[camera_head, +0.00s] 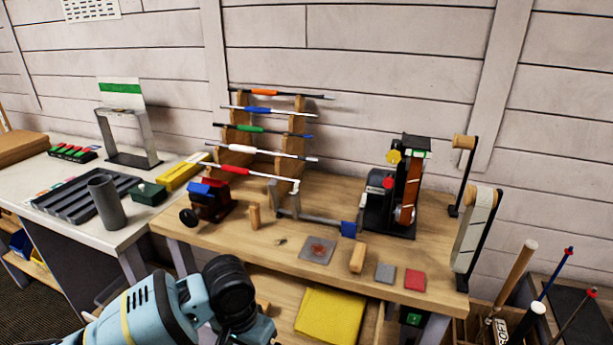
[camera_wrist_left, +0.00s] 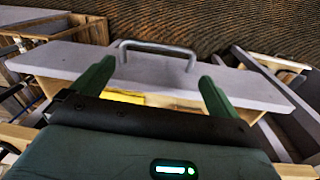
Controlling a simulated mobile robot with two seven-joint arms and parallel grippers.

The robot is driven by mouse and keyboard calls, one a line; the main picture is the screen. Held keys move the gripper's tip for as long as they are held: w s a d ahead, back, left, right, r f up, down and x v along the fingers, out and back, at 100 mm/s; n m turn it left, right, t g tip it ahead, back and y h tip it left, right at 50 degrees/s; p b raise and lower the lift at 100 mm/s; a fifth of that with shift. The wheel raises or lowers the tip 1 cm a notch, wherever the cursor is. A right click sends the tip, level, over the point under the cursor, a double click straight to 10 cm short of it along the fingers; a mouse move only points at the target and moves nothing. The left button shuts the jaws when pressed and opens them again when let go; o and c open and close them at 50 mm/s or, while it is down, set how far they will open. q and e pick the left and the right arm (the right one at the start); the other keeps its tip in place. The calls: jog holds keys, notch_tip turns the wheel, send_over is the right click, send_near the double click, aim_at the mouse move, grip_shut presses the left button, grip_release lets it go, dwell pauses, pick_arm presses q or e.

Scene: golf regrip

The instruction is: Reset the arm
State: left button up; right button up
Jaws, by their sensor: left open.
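My left arm (camera_head: 150,310) comes in from the lower left in the head view, in front of the wooden workbench (camera_head: 190,245). Its gripper is outside the head view. In the left wrist view my left gripper (camera_wrist_left: 155,75) shows two green fingers spread wide apart with nothing held between them. A grey metal handle (camera_wrist_left: 158,46) on a pale panel (camera_wrist_left: 65,58) appears beyond and between the fingertips. I cannot tell whether the fingers touch the panel. My right gripper is in neither view.
The workbench carries a rack of golf shafts (camera_head: 262,122), a red and blue vise (camera_head: 208,200), a belt sander (camera_head: 408,185) and small blocks. A yellow cloth (camera_head: 330,313) lies on the lower shelf. A bin of clubs (camera_head: 540,300) stands at right.

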pick_arm(q)
jog(key=s+d+f+h, duration=0.2)
jog(key=s+f, duration=0.1)
jog(key=s, duration=0.4)
jog(key=s+d+f+h, duration=0.1)
jog(key=s+d+f, duration=0.1)
jog(key=s+f, duration=0.3)
jog(key=s+a+f+n+t+y, duration=0.1)
jog(key=s+a+f+n+y, duration=0.2)
jog(key=s+a, duration=1.55)
jog(key=w+d+f+t+h, duration=0.1)
jog(key=w+d+f+t, duration=0.3)
jog(key=f+t, duration=0.3)
jog(key=shift+w+d+f+t, duration=0.4)
jog(key=shift+w+f, duration=0.2)
jog(key=shift+w, duration=0.1)
jog(key=shift+c, duration=0.3)
